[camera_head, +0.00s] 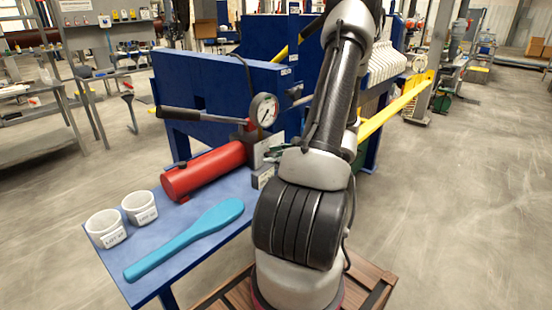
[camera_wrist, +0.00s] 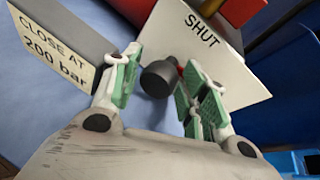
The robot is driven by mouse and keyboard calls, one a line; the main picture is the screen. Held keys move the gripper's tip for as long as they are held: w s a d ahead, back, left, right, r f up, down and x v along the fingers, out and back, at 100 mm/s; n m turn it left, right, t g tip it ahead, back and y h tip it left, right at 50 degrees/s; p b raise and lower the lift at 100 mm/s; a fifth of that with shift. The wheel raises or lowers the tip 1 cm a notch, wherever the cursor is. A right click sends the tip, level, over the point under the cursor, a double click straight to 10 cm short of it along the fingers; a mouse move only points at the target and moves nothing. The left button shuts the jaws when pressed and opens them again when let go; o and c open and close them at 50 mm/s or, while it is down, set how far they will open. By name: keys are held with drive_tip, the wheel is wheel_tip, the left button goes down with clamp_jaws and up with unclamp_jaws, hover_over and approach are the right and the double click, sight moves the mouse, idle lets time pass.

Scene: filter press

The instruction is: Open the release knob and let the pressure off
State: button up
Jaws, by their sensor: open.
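The release knob, a small dark round knob (camera_wrist: 158,79), shows in the wrist view in front of a white plate marked SHUT (camera_wrist: 222,62). A bit of red shows beside the knob. My gripper (camera_wrist: 165,92) is open, with its green pads to the left and right of the knob. I cannot tell whether a pad touches it. In the head view my gripper (camera_head: 277,152) is at the right end of the red hand pump (camera_head: 205,172), partly hidden by my arm. The pressure gauge (camera_head: 264,110) stands above the pump; its reading is too small to tell.
A grey block labelled CLOSE AT 200 bar (camera_wrist: 52,50) is close to my left finger. The pump's lever (camera_head: 190,116) reaches left. Two white cups (camera_head: 106,228) and a turquoise paddle (camera_head: 190,238) lie on the blue table (camera_head: 95,240). The blue press (camera_head: 210,75) stands behind.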

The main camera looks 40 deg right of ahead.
drive_tip(key=c, duration=0.8)
drive_tip(key=shift+o, duration=0.2)
drive_tip(key=shift+m+y, duration=0.5)
drive_tip(key=o, duration=0.8)
drive_tip(key=shift+c, duration=0.2)
drive_tip(key=v, duration=1.2)
